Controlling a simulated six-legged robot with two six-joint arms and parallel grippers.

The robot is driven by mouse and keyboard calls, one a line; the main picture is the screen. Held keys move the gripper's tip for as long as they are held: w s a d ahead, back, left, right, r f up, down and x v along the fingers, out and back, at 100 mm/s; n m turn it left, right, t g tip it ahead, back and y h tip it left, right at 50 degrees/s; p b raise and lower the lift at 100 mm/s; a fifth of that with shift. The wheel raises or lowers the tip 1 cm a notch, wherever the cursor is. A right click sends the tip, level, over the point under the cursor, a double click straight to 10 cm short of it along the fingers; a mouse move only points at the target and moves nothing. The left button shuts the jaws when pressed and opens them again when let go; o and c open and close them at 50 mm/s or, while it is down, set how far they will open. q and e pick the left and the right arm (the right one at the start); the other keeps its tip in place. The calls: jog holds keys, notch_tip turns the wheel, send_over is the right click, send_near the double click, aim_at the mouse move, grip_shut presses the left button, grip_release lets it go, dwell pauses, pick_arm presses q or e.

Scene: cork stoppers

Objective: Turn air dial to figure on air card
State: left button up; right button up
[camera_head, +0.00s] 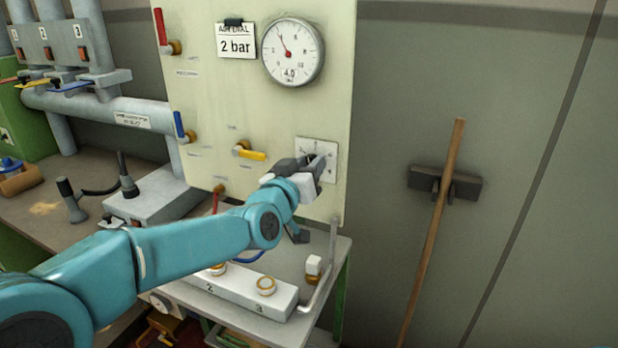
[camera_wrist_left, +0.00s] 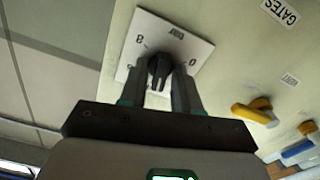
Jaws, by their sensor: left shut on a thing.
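The air card (camera_head: 236,42) is clipped at the top of the pale panel and reads "AIR DIAL 2 bar". The air dial (camera_head: 328,150) is a white square plate with a scale, lower right on the panel. Its dark knob (camera_wrist_left: 160,66) shows in the left wrist view, with scale marks around it. My left gripper (camera_head: 313,166) is at the dial, its two fingers on either side of the knob, shut on it. The gripper hides most of the knob in the head view, and I cannot read its setting. My right gripper is not in view.
A round gauge (camera_head: 292,51) is right of the card; its needle points up-left and its small window looks like 4.0. A yellow-handled valve (camera_head: 250,154) sits left of the dial. A bench (camera_head: 290,262) with a white block stands below. A broom (camera_head: 433,230) leans right.

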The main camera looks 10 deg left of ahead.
pick_arm(q)
jog(key=shift+a+n+b, duration=0.15)
jog(key=shift+n+b, duration=3.15)
jog(key=shift+n, duration=1.2)
jog(key=o, duration=0.7)
jog(key=shift+o, duration=0.2)
jog(key=shift+s+a, duration=0.1)
jog(key=shift+s, duration=0.05)
